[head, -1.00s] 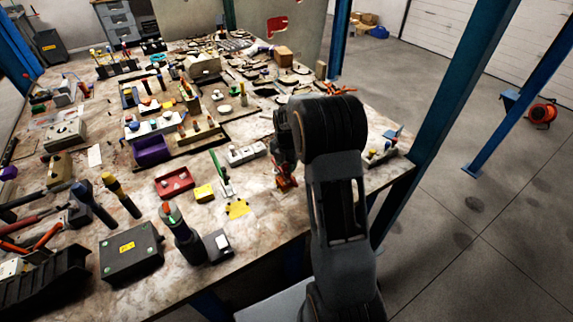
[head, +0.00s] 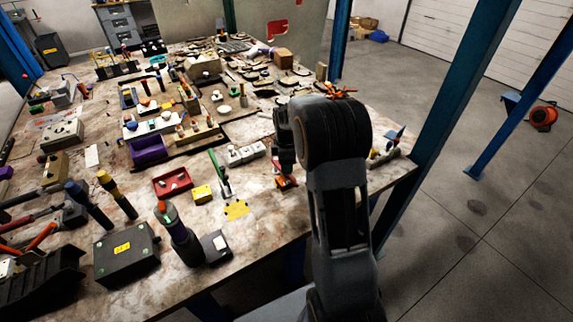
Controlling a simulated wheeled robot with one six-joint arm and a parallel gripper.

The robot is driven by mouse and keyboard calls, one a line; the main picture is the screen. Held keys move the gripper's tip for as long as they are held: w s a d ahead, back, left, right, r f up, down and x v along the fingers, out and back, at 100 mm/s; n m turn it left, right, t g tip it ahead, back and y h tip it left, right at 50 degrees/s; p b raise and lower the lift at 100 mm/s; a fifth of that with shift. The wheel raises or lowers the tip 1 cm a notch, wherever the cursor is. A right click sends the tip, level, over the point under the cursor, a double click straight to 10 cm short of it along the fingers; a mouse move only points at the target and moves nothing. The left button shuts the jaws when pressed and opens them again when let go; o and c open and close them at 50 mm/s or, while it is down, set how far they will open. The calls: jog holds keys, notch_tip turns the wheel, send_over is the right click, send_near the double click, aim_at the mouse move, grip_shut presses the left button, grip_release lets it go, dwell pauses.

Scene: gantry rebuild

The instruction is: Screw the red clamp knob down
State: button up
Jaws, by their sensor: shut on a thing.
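My gripper (head: 286,170) points down at the right front part of the workbench (head: 258,221), partly hidden behind my dark forearm and wrist. A small red and orange piece (head: 287,183) shows right under its fingertips, at the clamp's place on the bench. The gripper is shut on the red clamp knob, but the fingers cover the knob itself. The picture is too small to show the thread or how far down the knob sits.
White blocks (head: 246,153), a green-handled tool (head: 219,172), a yellow block (head: 202,194) and a red tray (head: 173,183) lie left of my gripper. A small fixture (head: 384,153) stands right of my arm. A blue post (head: 446,125) rises beyond the bench edge.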

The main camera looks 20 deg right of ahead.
jog(key=m, duration=0.4)
jog(key=shift+w+r+m, duration=0.1)
jog(key=shift+r+m, duration=0.05)
jog(key=shift+m, duration=0.15)
jog(key=m+b, duration=0.1)
jog(key=m, duration=0.4)
jog(key=shift+m, duration=0.3)
jog(key=m, duration=0.9)
jog(key=shift+w+r+b, duration=0.1)
jog(key=shift+b, duration=0.2)
jog(key=m, duration=0.4)
jog(key=shift+m, duration=0.3)
jog(key=m, duration=0.8)
jog(key=shift+m, duration=2.1)
